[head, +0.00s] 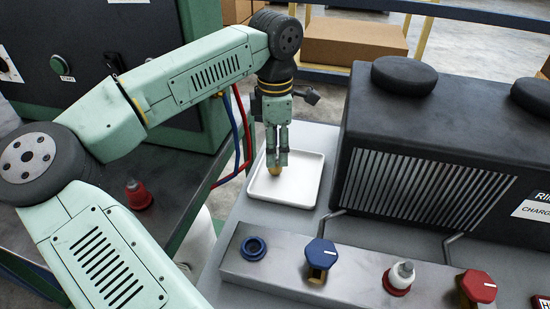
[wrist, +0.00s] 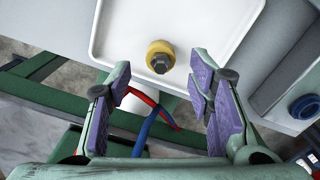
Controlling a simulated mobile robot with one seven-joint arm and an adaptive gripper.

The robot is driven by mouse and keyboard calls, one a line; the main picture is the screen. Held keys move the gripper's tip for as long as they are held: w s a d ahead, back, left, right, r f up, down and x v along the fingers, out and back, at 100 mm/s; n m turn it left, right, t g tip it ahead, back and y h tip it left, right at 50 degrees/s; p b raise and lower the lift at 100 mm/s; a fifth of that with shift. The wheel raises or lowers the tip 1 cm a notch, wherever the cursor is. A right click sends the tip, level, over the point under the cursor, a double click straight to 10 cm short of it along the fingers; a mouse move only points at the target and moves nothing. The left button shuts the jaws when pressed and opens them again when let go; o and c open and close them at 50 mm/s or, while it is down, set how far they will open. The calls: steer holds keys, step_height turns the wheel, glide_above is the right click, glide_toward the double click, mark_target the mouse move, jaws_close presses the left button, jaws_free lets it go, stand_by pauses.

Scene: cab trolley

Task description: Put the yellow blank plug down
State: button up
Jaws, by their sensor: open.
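The yellow blank plug (head: 274,170) stands on the white tray (head: 305,190) near the tray's left side. In the wrist view the plug (wrist: 160,56) shows as a yellow ring with a dark hex top, resting on the bare tray (wrist: 205,30). My gripper (head: 277,160) is just above the plug in the head view. In the wrist view my gripper (wrist: 165,95) is open, with its purple pads wide apart and nothing between them. The plug appears clear of both pads.
A dark ribbed housing (head: 430,150) stands right of the tray. In front, a metal strip holds a blue ring (head: 254,248), a blue knob (head: 321,253), a white-tipped red fitting (head: 400,277) and a red knob (head: 478,287). Another red piece (head: 138,195) sits on the left bench.

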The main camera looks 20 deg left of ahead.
step_height(320, 180, up, 8)
steer(key=shift+b, duration=0.3)
